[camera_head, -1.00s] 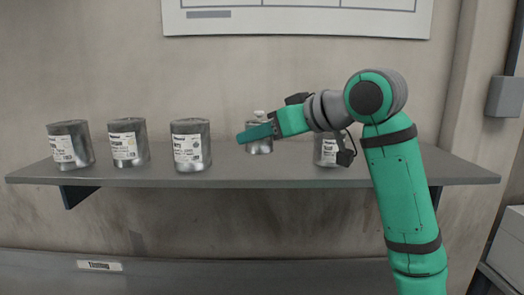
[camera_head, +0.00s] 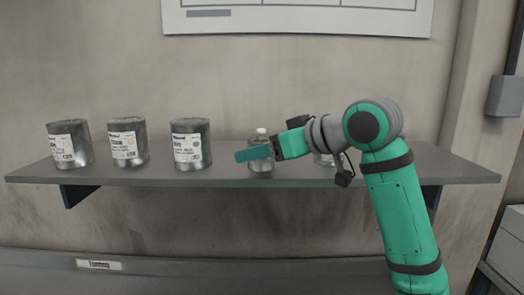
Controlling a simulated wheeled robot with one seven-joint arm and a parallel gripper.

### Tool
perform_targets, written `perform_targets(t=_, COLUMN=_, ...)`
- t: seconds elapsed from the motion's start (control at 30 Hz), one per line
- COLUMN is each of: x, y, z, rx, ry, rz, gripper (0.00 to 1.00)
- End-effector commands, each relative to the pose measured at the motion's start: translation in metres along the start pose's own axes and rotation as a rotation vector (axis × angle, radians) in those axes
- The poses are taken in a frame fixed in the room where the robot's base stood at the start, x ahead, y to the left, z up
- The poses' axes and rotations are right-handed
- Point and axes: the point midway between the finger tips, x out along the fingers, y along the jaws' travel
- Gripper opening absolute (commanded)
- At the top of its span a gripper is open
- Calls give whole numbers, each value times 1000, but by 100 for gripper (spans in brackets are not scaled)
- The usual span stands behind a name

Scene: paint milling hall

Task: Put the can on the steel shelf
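The can (camera_head: 260,166) is a small silvery container with a white cap on top. It stands upright over the right half of the steel shelf (camera_head: 220,179), to the right of three larger cans. Its base looks at or very close to the shelf top; I cannot tell whether it touches. My gripper (camera_head: 252,154) reaches in from the right, level, with its teal finger across the can's middle. It appears shut on the can, which has moved with it. The far finger is hidden.
Three labelled metal cans (camera_head: 71,144), (camera_head: 128,142), (camera_head: 191,145) stand along the left of the shelf. The shelf's right end is clear. A wall board (camera_head: 300,18) hangs above.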

Motion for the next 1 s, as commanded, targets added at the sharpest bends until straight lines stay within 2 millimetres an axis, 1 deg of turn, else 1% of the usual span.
perform_targets(t=0.2, x=-2, y=0, z=-4, rx=-1, ry=0, rz=1, gripper=64)
perform_targets(t=0.27, x=-8, y=0, z=-3, rx=0, ry=1, rz=2, gripper=64)
perform_targets(t=0.37, x=-23, y=0, z=-4, rx=0, ry=2, rz=2, gripper=64)
perform_targets(t=0.6, x=-72, y=0, z=-3, rx=-1, ry=1, rz=2, gripper=64)
perform_targets(t=0.7, x=-90, y=0, z=-3, rx=-1, ry=1, rz=1, gripper=64)
perform_targets(t=0.8, x=-104, y=0, z=-3, rx=-1, ry=1, rz=2, gripper=64)
perform_targets(t=0.9, x=-114, y=0, z=-3, rx=-1, ry=0, rz=1, gripper=64)
perform_targets(t=1.0, x=-120, y=0, z=-3, rx=-1, ry=1, rz=0, gripper=64)
